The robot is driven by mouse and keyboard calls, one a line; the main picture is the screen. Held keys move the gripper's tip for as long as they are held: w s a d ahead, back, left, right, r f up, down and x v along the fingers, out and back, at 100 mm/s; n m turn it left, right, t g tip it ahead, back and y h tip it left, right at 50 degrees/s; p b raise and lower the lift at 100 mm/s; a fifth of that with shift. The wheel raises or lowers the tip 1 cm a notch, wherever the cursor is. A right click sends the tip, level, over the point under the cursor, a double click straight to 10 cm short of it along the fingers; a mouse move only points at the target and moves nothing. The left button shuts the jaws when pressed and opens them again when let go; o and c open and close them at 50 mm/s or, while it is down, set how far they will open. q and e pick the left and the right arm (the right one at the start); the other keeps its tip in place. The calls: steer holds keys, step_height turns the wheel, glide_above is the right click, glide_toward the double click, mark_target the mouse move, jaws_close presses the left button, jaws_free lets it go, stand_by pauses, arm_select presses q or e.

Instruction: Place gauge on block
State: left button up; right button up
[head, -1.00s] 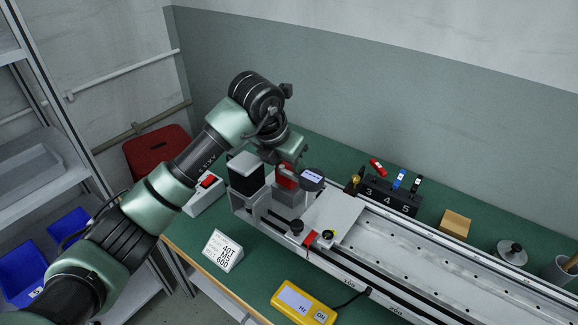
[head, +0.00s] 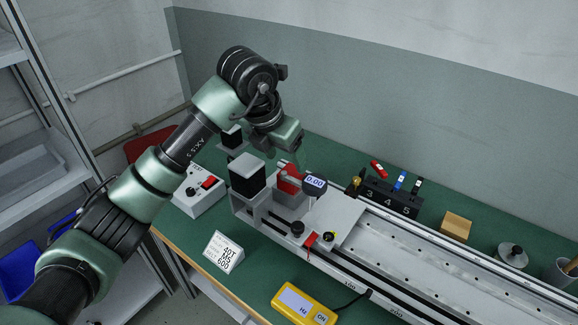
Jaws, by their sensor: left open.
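The gauge (head: 315,184) has a dark round head with a lit display reading 0.00. A red part (head: 290,178) stands beside it, seemingly its body. The gauge appears to rest on a grey block (head: 289,197) at the near left end of the gantry rail, though its contact with the block is partly hidden. My left gripper (head: 284,163) is open just above and behind the red part. Its fingertips are small here and partly hidden, and I cannot tell whether they touch the gauge. My right gripper is out of view.
A dark motor block (head: 247,175) stands left of the gauge. A carriage plate (head: 336,218) lies on the rail to the right. A numbered black holder (head: 388,195), a tan block (head: 456,224), a yellow meter (head: 304,304), a sign (head: 223,251) and a switch box (head: 199,194) surround the gantry.

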arm_select(q)
steer(key=v, duration=0.7)
steer(key=shift+r, duration=0.15)
stand_by(1.9)
